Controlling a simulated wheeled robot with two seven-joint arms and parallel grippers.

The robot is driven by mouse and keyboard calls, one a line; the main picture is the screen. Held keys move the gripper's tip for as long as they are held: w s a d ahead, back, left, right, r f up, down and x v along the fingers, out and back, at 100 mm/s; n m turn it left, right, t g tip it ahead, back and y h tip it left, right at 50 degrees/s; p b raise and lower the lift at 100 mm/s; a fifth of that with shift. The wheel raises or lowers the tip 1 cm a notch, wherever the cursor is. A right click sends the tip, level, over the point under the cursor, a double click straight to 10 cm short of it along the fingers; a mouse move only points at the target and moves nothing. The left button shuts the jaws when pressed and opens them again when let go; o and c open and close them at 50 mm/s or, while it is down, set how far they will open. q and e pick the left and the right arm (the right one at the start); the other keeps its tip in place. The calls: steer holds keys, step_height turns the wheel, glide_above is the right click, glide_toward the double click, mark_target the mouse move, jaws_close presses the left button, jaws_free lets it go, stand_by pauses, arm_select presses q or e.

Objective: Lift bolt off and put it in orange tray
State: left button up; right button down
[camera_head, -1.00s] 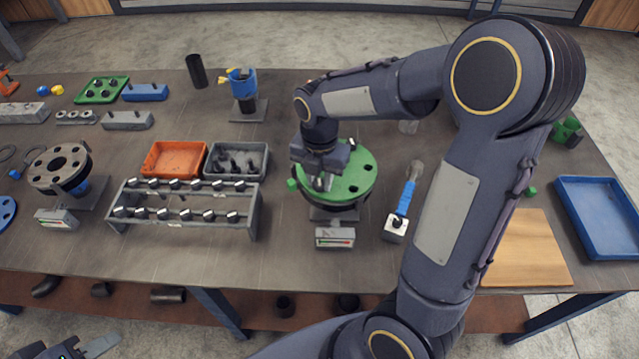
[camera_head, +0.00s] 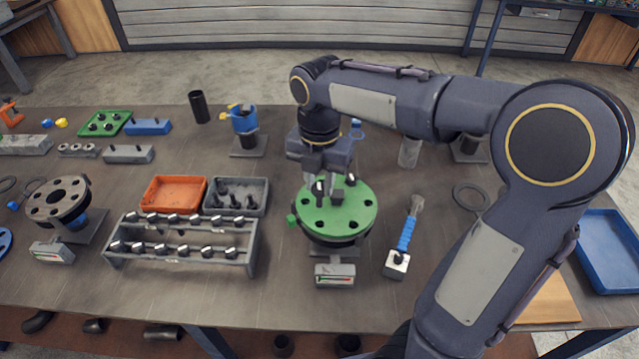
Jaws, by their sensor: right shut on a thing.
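My right gripper (camera_head: 321,186) is above the green flange (camera_head: 350,213), pointing down, shut on a small dark bolt (camera_head: 319,190). The bolt is at the left rear part of the flange's face; whether its tip clears the hole is hard to tell. The green flange shows several dark open holes and a small dark block near its middle. The orange tray (camera_head: 149,207) lies to the left of the flange, and its visible floor looks empty. My left gripper does not show.
A grey tray (camera_head: 263,207) with several dark bolts sits between the orange tray and the flange. A rack (camera_head: 190,263) of bolts stands in front of both trays. A blue-handled tool (camera_head: 407,235) lies right of the flange. A blue clamp stand (camera_head: 243,122) is behind.

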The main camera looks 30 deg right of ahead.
mark_target(319, 186)
steer(key=shift+r, duration=0.1)
steer(key=shift+r+p, duration=2.25)
steer(key=shift+r, duration=0.15)
